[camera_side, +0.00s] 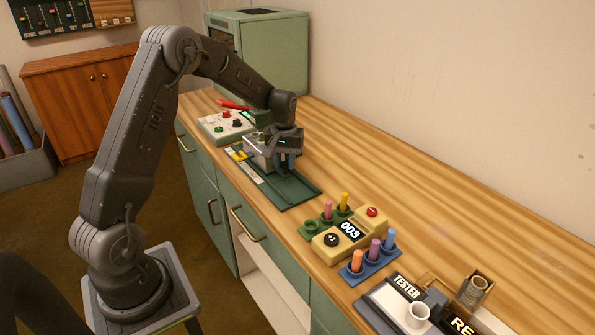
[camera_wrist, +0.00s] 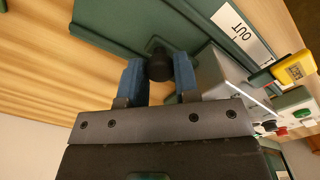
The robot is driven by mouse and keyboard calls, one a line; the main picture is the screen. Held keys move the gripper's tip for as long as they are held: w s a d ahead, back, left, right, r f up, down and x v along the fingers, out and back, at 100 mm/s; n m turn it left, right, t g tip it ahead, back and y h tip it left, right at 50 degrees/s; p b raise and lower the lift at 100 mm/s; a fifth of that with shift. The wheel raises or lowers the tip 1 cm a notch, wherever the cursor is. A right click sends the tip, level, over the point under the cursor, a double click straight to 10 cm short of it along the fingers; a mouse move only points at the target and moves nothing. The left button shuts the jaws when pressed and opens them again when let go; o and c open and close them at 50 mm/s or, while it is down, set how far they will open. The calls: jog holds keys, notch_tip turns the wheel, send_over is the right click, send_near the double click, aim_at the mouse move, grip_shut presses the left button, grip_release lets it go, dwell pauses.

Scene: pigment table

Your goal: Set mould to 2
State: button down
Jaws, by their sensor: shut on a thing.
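A grey metal block (camera_side: 258,152) sits on a dark green base (camera_side: 283,192) on the bench; it looks like the mould, but no number on it is readable. My gripper (camera_side: 287,160) is beside it, pointing down. In the wrist view its blue fingers (camera_wrist: 159,80) are shut on a round black knob (camera_wrist: 160,66), which stands on a green plate (camera_wrist: 110,22). The grey block (camera_wrist: 215,72) is just right of the fingers. A white label reading OUT (camera_wrist: 243,32) lies along the green base. The knob is hidden in the side view.
A control box (camera_side: 226,126) with red and green buttons stands behind the block. Nearer are a yellow counter showing 003 (camera_side: 350,230), a blue rack of pigment sticks (camera_side: 373,267) and a white cup (camera_side: 417,315). The bench along the wall (camera_side: 400,180) is clear.

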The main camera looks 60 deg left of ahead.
jog(key=shift+a, duration=0.35)
jog(key=c, duration=0.9)
grip_release()
jog(key=shift+o, duration=0.2)
notch_tip(320, 180, up, 14)
jog(key=shift+f, duration=0.1)
